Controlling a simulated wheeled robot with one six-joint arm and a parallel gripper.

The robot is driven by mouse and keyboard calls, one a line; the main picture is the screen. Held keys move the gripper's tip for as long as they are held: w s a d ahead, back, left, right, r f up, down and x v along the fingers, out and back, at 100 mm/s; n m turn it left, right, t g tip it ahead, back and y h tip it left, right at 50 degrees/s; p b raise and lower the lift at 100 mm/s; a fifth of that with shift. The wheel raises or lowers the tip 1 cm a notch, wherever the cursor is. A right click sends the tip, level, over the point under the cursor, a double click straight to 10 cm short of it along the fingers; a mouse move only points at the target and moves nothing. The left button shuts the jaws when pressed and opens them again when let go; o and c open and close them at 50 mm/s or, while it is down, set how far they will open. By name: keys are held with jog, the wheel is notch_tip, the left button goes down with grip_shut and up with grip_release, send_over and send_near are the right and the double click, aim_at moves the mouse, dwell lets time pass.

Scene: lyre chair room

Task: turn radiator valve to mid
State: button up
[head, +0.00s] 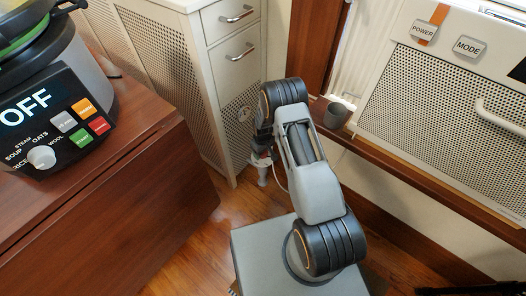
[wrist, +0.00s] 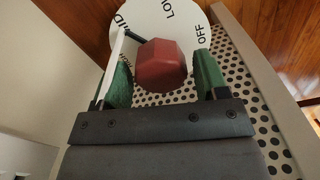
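The radiator valve's faceted red knob (wrist: 161,66) sits on a round white dial (wrist: 184,25) in the wrist view. OFF, LOW and part of MID show on the dial; a further label at left is mostly hidden. My gripper (wrist: 162,62) has its two green-padded fingers on either side of the knob, with narrow gaps visible, so it looks open around it.
A perforated radiator cover (head: 165,65) with a drawer unit (head: 232,40) stands behind. A wooden cabinet (head: 150,215) with a cooker reading OFF (head: 45,110) is at left.

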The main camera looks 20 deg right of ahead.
jog(key=c, duration=0.7)
jog(key=shift+m, duration=0.3)
jog(key=shift+c, duration=0.2)
jog(key=o, duration=0.9)
jog(key=shift+o, duration=0.2)
jog(key=shift+r, duration=0.1)
notch_tip(320, 180, up, 14)
jog(key=p, duration=0.4)
